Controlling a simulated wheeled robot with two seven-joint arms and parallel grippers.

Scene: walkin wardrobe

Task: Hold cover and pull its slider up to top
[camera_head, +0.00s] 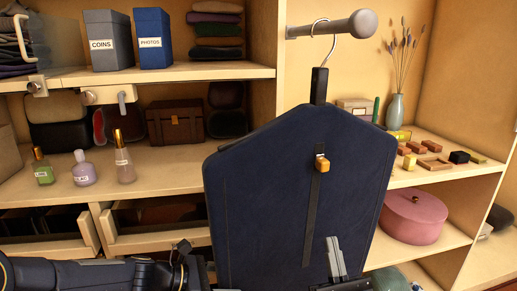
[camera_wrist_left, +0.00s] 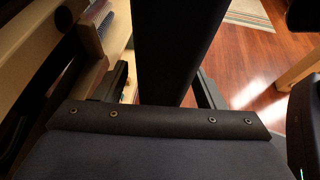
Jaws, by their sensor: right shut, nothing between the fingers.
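The navy cover (camera_head: 265,190) hangs from a hanger hook on a short rail. A dark slider track (camera_head: 312,215) runs down its front. The orange and metal slider (camera_head: 321,163) sits in the upper part of the track, a little below its upper end. My right gripper (camera_head: 333,243) is shut and empty, in front of the cover's lower part, below and right of the slider. My left arm comes in low from the left; its gripper (camera_head: 185,250) is at the cover's lower left edge, partly hidden. In the left wrist view, its fingers flank a dark panel (camera_wrist_left: 178,45); contact is unclear.
The rail (camera_head: 335,27) projects above the cover. Shelves behind hold bottles (camera_head: 84,170), boxes (camera_head: 108,40) and a brown case (camera_head: 175,122) on the left. A vase (camera_head: 394,111), small blocks and a pink round box (camera_head: 413,216) are on the right.

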